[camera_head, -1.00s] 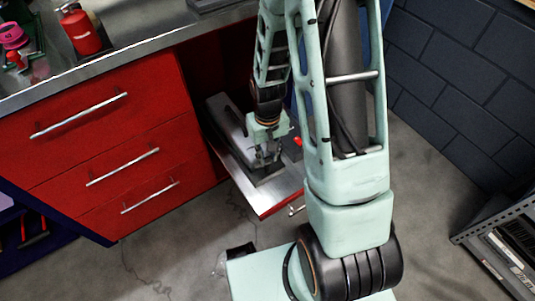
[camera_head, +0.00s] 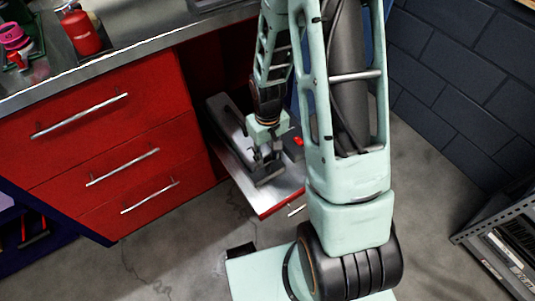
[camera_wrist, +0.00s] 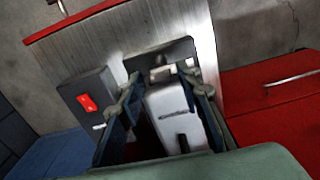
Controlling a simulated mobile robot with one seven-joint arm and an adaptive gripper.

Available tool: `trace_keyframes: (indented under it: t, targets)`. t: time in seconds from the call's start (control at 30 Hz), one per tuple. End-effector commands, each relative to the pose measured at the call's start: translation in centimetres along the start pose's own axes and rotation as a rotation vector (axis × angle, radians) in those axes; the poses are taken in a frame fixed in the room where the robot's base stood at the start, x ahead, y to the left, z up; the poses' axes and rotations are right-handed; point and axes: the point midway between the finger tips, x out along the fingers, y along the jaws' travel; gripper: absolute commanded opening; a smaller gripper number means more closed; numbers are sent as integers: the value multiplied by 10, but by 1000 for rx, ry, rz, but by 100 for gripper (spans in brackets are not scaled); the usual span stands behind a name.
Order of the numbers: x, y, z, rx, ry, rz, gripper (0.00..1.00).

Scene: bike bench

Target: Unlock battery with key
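The battery appears to be the long dark and silver unit (camera_head: 232,118) on a pulled-out metal shelf (camera_head: 288,186). In the wrist view its pale silver end (camera_wrist: 170,112) has a dark slot and lies between and beneath my fingers. My gripper (camera_head: 265,170) is low over the unit's near end. In the wrist view its fingers (camera_wrist: 157,76) stand apart, with a dark gap beside the left one; contact is unclear. A small metal piece lies near the fingertips. I cannot clearly make out a key. A grey box with a red switch (camera_wrist: 86,102) is left of the fingers.
A red drawer cabinet (camera_head: 100,125) stands left of the shelf. A red extinguisher-like bottle (camera_head: 82,32) is on the bench top. A grey rack (camera_head: 500,235) is at the far right. The concrete floor in front is mostly clear.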

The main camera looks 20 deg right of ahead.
Motion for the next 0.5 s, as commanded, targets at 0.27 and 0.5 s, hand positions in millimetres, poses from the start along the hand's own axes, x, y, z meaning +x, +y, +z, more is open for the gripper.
trace_keyframes:
  t: [0.27,0.5]
  targets:
    - [0,0,0,0,0,0,38]
    - [-16,0,-1,1,3,1,38]
